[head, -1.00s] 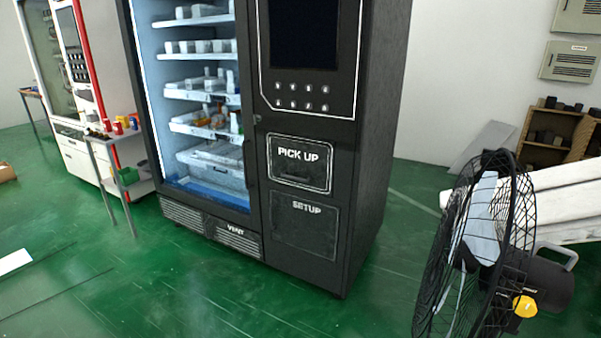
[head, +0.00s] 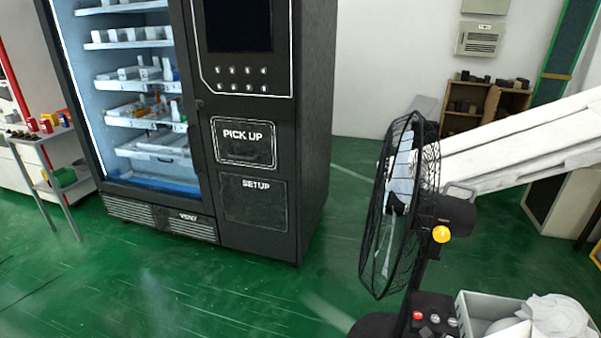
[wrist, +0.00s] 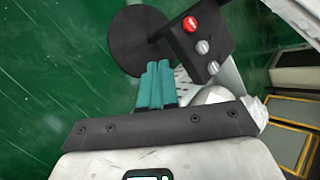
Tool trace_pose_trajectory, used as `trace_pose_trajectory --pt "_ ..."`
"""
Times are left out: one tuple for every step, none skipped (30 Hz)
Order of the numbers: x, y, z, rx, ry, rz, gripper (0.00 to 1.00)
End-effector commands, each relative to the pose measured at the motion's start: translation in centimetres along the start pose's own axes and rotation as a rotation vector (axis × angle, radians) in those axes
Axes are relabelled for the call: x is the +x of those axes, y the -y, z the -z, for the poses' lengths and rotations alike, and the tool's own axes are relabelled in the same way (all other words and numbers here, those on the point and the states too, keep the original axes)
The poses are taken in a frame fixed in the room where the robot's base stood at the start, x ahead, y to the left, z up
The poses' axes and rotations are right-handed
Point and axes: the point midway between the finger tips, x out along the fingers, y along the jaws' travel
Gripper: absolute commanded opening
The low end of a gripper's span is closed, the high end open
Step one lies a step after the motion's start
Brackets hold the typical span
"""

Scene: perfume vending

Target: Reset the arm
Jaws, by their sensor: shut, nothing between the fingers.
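My gripper (wrist: 157,70) shows in the wrist view as two teal fingers side by side, shut and empty. Beyond its fingertips are the round dark base (wrist: 135,40) and the control box (wrist: 200,42) with a red button. I cannot tell how far they are from the fingers.
The black vending machine (head: 315,110) stands left of centre in the head view. A black fan (head: 400,205) stands at right, near a light crate (head: 470,305) with white items. Brown shelves (head: 508,105) are behind. Green floor (head: 330,260) is clear between machine and fan.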

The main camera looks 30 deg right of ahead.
Motion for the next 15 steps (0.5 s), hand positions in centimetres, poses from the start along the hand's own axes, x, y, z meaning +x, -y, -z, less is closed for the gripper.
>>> trace_pose_trajectory --pt "-0.2 -0.4 -0.4 -0.037 0.002 -0.013 0.00" --pt "-0.4 -0.8 -0.7 -0.069 0.003 -0.023 0.00" --pt "-0.7 -1.2 -1.1 -0.113 0.006 -0.036 0.00" --pt "-0.8 -1.5 -1.4 -0.144 0.006 -0.047 0.00" --pt "-1.1 -1.9 -1.7 -0.178 0.008 -0.057 0.00" --pt "-1.4 -2.4 -2.2 -0.234 0.012 -0.074 0.00" --pt "-1.7 -2.8 -2.5 -0.273 0.015 -0.086 0.00" --pt "-2.0 -3.2 -2.8 -0.318 0.019 -0.099 0.00" --pt "-2.4 -3.9 -3.3 -0.380 0.024 -0.118 0.00" --pt "-2.8 -4.3 -3.6 -0.429 0.028 -0.132 0.00" --pt "-3.2 -4.9 -4.0 -0.483 0.034 -0.148 0.00" --pt "-3.8 -5.6 -4.5 -0.561 0.042 -0.170 0.00" --pt "-4.3 -6.2 -5.0 -0.623 0.050 -0.187 0.00" --pt "-4.9 -6.8 -5.4 -0.695 0.060 -0.207 0.00" --pt "-5.8 -7.8 -6.0 -0.797 0.075 -0.236 0.00"
